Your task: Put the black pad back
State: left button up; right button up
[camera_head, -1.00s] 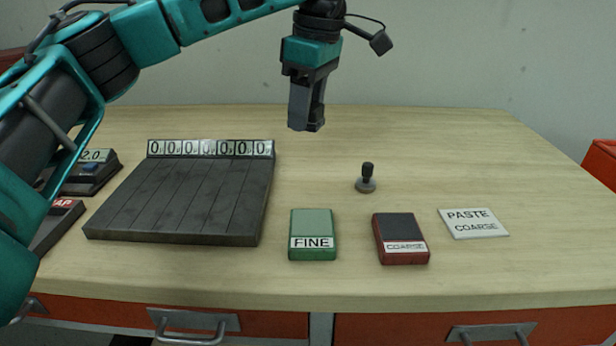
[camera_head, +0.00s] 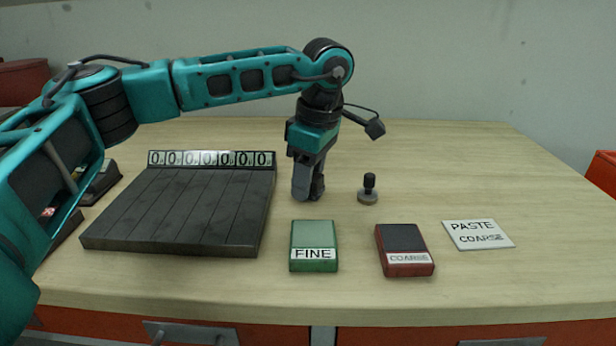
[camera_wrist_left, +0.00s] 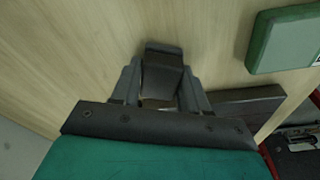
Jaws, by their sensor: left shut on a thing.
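My left gripper (camera_head: 308,192) points down just right of the dark slatted board, low over the table. In the left wrist view my left gripper (camera_wrist_left: 160,92) is shut on a dark block, the black pad (camera_wrist_left: 162,72), which sticks out past the fingertips. In the head view the fingers largely hide the pad, and I cannot tell whether it touches the table. The dark slatted board (camera_head: 185,208) has a row of number labels along its back edge. My right gripper is not in view.
A green FINE block (camera_head: 313,238) and a red COARSE block with dark top (camera_head: 403,240) stand near the front edge. A small black-handled knob (camera_head: 369,187) is right of the gripper. A white PASTE COARSE plate (camera_head: 478,234) lies farther right. The table behind is clear.

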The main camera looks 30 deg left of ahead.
aim_at(318, 178)
pick_arm(q)
jog(key=shift+f, duration=0.1)
jog(key=o, duration=1.1)
jog(key=r, duration=0.4)
jog(key=d+r+p, duration=0.1)
jog(key=r, duration=0.7)
jog(key=shift+d+r+p, duration=0.1)
jog(key=shift+d+p, duration=0.25)
jog(key=shift+d, duration=0.05)
